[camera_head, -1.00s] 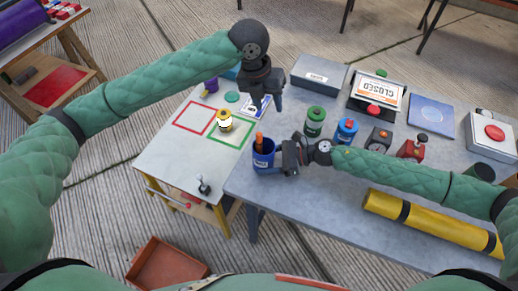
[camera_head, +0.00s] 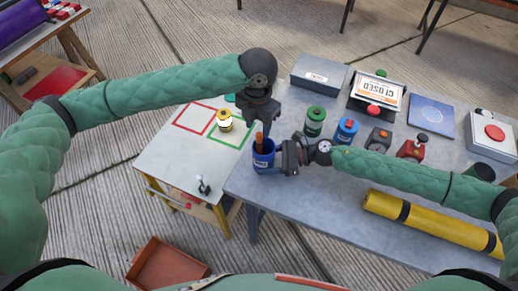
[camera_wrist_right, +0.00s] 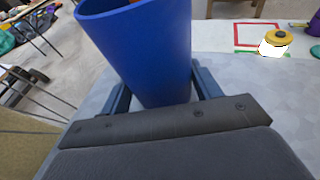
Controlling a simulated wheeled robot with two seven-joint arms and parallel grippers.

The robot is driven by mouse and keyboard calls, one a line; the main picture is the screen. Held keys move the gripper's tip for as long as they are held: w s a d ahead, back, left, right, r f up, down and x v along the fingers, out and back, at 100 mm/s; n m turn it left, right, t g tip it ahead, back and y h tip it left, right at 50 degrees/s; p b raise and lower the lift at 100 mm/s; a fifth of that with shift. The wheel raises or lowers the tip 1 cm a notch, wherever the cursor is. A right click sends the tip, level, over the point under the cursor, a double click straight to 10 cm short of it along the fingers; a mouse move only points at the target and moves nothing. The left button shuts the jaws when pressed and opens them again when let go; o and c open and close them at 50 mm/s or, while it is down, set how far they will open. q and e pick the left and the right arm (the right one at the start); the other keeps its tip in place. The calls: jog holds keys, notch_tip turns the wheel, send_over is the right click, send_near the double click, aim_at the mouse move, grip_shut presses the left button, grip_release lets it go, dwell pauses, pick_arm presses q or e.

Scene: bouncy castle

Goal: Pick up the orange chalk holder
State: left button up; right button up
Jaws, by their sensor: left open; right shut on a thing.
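The orange chalk holder (camera_head: 259,141) stands in a blue cup (camera_head: 263,160) at the left edge of the grey table, its upper part sticking out above the rim. In the right wrist view the blue cup (camera_wrist_right: 145,50) fills the space between the fingers, with a bit of orange at its top. My right gripper (camera_head: 280,158) is shut on the cup from the right side. My left gripper (camera_head: 260,121) is open, pointing down just above the orange holder. Whether its fingers touch the holder I cannot tell.
A yellow-and-white container (camera_head: 225,121) stands on the white table (camera_head: 165,155) near red and green outlined squares. On the grey table are a green container (camera_head: 315,120), a blue one (camera_head: 346,131) and a yellow roll (camera_head: 430,222). An orange tray (camera_head: 165,264) lies on the floor.

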aim_at(259, 133)
pick_arm(q)
jog(key=shift+d+f, duration=0.2)
jog(key=shift+f, duration=2.6)
jog(key=shift+c, duration=0.4)
grip_shut()
